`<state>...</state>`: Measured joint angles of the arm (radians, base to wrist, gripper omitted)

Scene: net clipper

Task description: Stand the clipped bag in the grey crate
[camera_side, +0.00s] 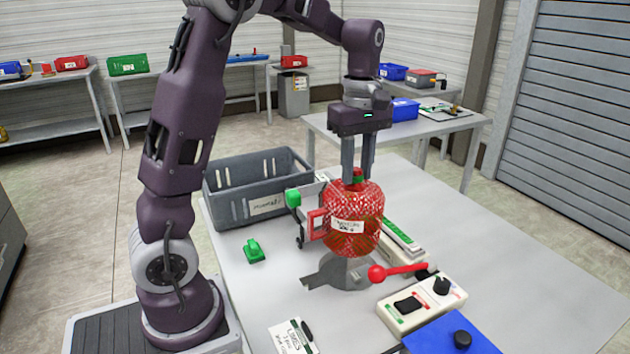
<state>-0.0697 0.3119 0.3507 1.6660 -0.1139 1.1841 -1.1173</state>
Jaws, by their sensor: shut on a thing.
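The clipped bag (352,207) is a round red net bag with a white label on its front and a green piece at its neck. It is upright at the clipper machine (345,272), above its grey base; I cannot tell whether it touches the base. My gripper (357,173) points straight down with its fingers shut on the bag's neck. The grey crate (228,205) stands on the table behind and left of the bag, with a white label on its front. Its floor is mostly hidden, and no bag shows in it.
The clipper has a red-knobbed lever (400,272) and a red frame beside the bag. A control box (420,302) and a blue block (450,338) are at the front. The table's right side is clear.

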